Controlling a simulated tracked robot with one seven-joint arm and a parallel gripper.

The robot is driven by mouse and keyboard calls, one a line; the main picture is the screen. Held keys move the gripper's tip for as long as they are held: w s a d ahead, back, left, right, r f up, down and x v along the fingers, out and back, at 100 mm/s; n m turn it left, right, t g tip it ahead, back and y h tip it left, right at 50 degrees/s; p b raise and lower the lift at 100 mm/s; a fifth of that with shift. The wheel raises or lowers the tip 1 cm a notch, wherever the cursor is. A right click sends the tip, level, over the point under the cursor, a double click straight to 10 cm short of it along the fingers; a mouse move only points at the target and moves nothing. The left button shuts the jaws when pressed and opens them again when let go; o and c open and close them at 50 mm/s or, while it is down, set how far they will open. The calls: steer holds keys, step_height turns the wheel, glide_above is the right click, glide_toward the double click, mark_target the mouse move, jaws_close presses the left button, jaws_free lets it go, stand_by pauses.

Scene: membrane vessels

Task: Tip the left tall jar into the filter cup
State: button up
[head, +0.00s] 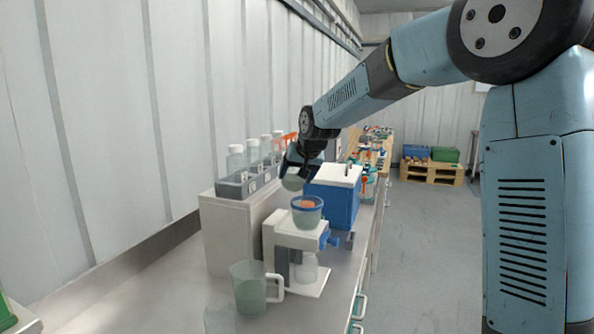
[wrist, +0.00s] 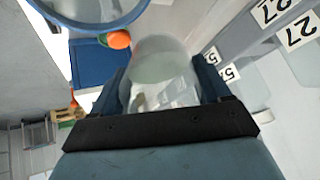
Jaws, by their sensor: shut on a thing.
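My gripper (head: 300,164) is shut on a clear jar (wrist: 160,90), which sits between its two fingers in the wrist view. In the head view this jar (head: 292,183) is partly hidden by the gripper and looks tilted. It hangs just above and slightly left of the filter cup. The filter cup (head: 307,217) is translucent with a blue rim and stands upright on a pale stand (head: 283,231). An orange patch shows inside its rim. In the wrist view the cup's blue rim (wrist: 98,25) is at the upper left, apart from the jar. I cannot tell whether anything is pouring.
A grey rack (head: 233,188) with several capped jars (head: 236,158) stands behind on the left. A blue box with a white lid (head: 336,194) is right of the cup. A glass vessel (head: 306,270) sits under the stand. A handled jug (head: 249,290) stands in front.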

steer(key=shift+w+f+t+y, duration=0.1)
steer(key=shift+f+t+y, duration=0.25)
steer(key=shift+f+t, duration=0.4)
steer(key=shift+w+f+t+y, duration=0.1)
steer(key=shift+f+t+y, duration=0.3)
steer(key=shift+t, duration=0.55)
steer(key=shift+a, duration=0.15)
steer(key=shift+f+t, duration=0.1)
steer(key=shift+t, duration=0.3)
steer(key=shift+t+y, duration=0.45)
steer(key=shift+t, duration=0.15)
steer(key=shift+t, duration=0.3)
steer(key=shift+s+t+y, duration=0.1)
steer(key=shift+t+y, duration=0.2)
steer(key=shift+s+d+r+t+y, duration=0.35)
steer(key=shift+s+r+t, duration=0.25)
steer(key=shift+t, duration=0.2)
